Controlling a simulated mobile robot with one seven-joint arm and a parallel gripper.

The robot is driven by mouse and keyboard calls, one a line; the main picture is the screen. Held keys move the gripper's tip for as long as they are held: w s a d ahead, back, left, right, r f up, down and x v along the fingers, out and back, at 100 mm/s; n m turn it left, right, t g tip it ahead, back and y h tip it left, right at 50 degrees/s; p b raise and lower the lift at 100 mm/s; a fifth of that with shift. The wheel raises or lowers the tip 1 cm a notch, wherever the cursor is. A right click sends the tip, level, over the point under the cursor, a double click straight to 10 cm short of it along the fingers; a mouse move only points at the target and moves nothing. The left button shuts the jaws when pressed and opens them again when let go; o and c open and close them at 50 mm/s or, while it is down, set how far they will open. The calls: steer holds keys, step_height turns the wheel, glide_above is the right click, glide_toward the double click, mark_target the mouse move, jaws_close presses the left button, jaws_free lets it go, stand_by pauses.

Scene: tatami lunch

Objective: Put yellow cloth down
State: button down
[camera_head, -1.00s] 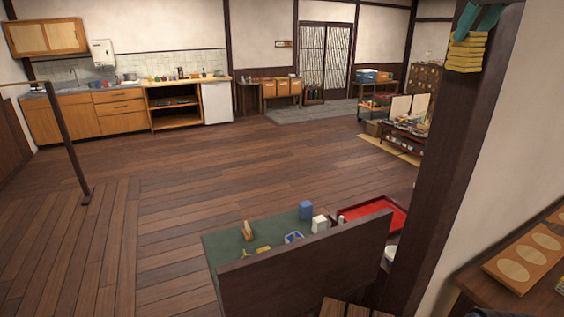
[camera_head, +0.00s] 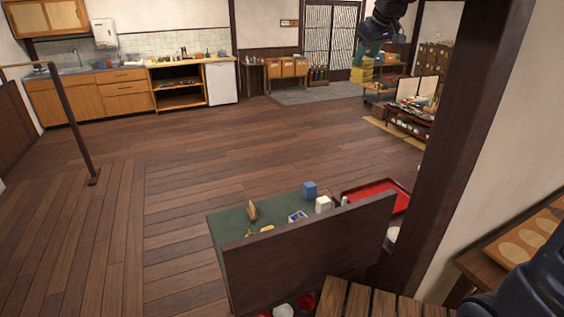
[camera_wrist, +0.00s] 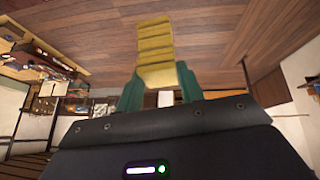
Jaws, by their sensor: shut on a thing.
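The yellow cloth (camera_wrist: 156,50) is a folded, banded strip held between the two green fingers of my gripper (camera_wrist: 160,88) in the wrist view. It stretches away from the fingertips over brown floorboards. In the head view my gripper (camera_head: 374,52) is at the upper right, in the air, with the yellow cloth (camera_head: 360,72) hanging just below its fingers. The gripper is shut on the cloth. The cloth appears clear of any surface.
A dark post (camera_head: 455,130) rises at right.

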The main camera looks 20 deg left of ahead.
steer(key=w+a+f+n, duration=0.1)
steer(key=w+a+f, duration=0.2)
steer(key=a+f, duration=0.5)
steer(key=w+a+f+n, duration=0.1)
steer(key=w+a+f, duration=0.2)
steer(key=a+f, duration=0.5)
steer(key=s+a+f+m+h, duration=0.15)
steer(key=a+f+m, duration=0.35)
steer(key=f, duration=0.6)
steer(key=s+a+f+m, duration=0.2)
steer(key=a+f, duration=0.4)
steer(key=f, duration=0.6)
steer(key=shift+t, duration=0.3)
step_height(320, 180, down, 20)
steer(key=shift+w+r, duration=0.15)
steer(key=c, duration=0.9)
jaws_free()
